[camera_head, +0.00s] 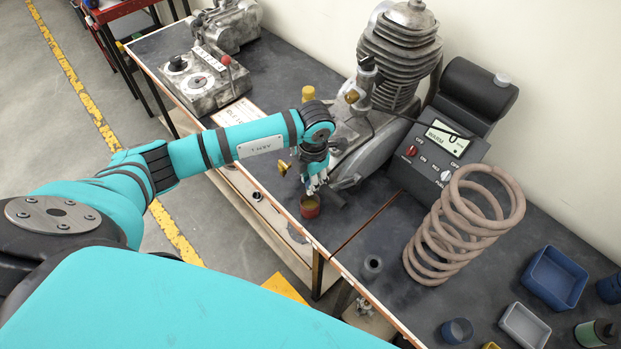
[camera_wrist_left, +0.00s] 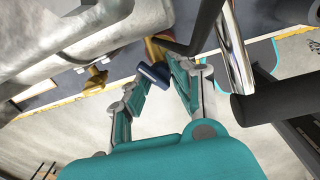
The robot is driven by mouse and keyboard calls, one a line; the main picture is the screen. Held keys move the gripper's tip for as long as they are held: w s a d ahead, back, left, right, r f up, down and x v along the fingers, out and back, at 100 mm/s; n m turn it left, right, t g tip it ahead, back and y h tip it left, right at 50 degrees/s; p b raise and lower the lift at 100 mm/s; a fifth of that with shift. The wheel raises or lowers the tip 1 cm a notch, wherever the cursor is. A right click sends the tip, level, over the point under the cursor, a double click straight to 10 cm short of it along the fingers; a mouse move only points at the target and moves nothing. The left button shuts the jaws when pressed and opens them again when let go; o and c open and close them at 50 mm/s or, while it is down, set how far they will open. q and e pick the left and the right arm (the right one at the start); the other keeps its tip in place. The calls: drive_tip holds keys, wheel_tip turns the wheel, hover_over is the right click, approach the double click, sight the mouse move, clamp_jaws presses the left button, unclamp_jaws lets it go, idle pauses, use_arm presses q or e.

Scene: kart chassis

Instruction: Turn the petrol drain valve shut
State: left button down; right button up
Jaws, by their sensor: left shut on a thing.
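My left gripper (camera_head: 317,183) points down beside the lower front of the engine (camera_head: 365,150). In the left wrist view its two fingers close around a dark blue cylindrical handle (camera_wrist_left: 154,75). This handle sits on a brass fitting (camera_wrist_left: 155,48) under the grey engine casing and appears to be the drain valve's grip. The fingers hide most of it in the head view. A second brass fitting (camera_wrist_left: 95,79) is to its left in the wrist view, apart from the fingers. A red cup (camera_head: 310,207) with yellowish content stands just below the gripper. My right gripper is not in view.
A black tank and a control box (camera_head: 435,145) with a display stand right of the engine. A large coil spring (camera_head: 462,225) is in front of them. Blue and grey bins (camera_head: 555,277) are at the lower right. A black bar (camera_wrist_left: 270,100) runs close right of the gripper.

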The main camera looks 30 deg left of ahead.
use_arm(q)
drive_tip(key=shift+n, duration=0.4)
drive_tip(key=shift+n+b, duration=0.55)
drive_tip(key=shift+n, duration=0.15)
drive_tip(key=n+b, duration=0.1)
drive_tip(key=n, duration=0.2)
drive_tip(key=n+b, duration=0.1)
drive_tip(key=n, duration=0.3)
drive_tip(key=shift+w+n+g, duration=0.1)
drive_tip(key=shift+n+g, duration=0.2)
drive_tip(key=shift+n, duration=1.1)
drive_tip(key=shift+r, duration=0.1)
drive_tip(key=c, duration=1.1)
unclamp_jaws()
